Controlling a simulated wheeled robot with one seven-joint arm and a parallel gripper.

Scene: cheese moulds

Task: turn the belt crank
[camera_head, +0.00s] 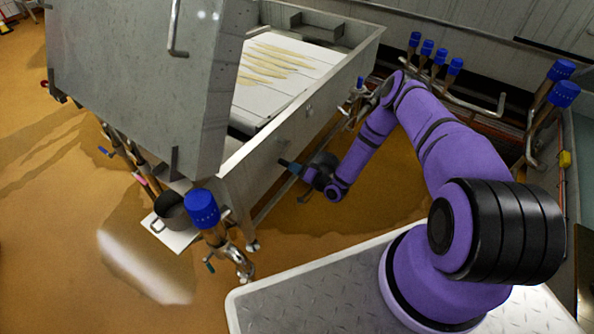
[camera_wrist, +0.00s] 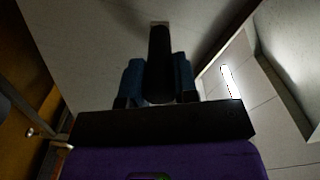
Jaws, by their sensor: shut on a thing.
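My gripper (camera_head: 292,167) is at the outer side wall of the steel trough (camera_head: 300,115), below its rim. In the wrist view, the two blue fingers of my gripper (camera_wrist: 159,80) are closed on a dark upright bar, the crank handle (camera_wrist: 160,55), one finger on each side. The handle's upper end meets a pale grey surface. The rest of the crank is hidden or too small to make out in the head view. A white belt-like surface (camera_head: 254,96) with several pale yellow strips lies inside the trough.
A large steel box (camera_head: 140,70) stands at the left, in front of the trough. A pot (camera_head: 173,212) and a blue-capped pipe (camera_head: 202,208) stand below it. More blue-capped pipes (camera_head: 440,58) line the back right. Open orange floor (camera_head: 300,230) lies below my forearm.

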